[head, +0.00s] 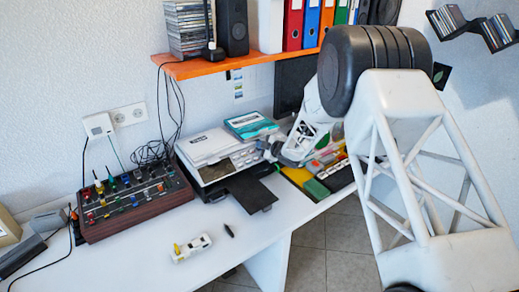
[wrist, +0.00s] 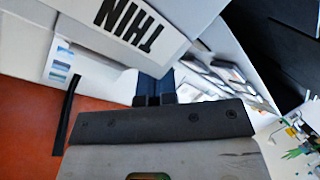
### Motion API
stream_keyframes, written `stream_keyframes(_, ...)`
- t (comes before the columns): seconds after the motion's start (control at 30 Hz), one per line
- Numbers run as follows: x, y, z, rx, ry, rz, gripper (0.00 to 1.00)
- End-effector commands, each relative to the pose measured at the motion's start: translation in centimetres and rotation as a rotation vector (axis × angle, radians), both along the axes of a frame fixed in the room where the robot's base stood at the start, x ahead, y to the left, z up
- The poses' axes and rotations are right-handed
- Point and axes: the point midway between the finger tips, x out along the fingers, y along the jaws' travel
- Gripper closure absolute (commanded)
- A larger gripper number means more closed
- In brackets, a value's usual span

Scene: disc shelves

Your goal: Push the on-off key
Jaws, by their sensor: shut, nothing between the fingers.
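The printer (head: 205,150) stands on the white desk, with a row of pale keys on its front panel (head: 243,158). I cannot tell which of these is the on-off key. My gripper (head: 265,147) is at the printer's right front, close to the panel's right end. Its small size hides whether it touches. In the wrist view my gripper's dark fingers (wrist: 153,88) are together and empty, with pale, key-like pieces (wrist: 215,78) just right of them.
A paper pack (head: 250,124) lies on the printer, and a dark output tray (head: 250,192) sticks out in front. A mixer (head: 132,203) stands left. A white toy-like device (head: 191,248) and a dark pen-like item (head: 229,230) lie on the desk. An orange shelf (head: 205,68) hangs above.

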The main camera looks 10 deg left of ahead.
Motion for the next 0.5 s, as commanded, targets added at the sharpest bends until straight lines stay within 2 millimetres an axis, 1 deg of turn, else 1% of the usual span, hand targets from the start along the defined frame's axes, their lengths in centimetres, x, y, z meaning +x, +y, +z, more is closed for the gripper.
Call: stream_keyframes(0.5, -0.6, -0.6, 1.4, 0.0, 0.0, 0.0, 1.0)
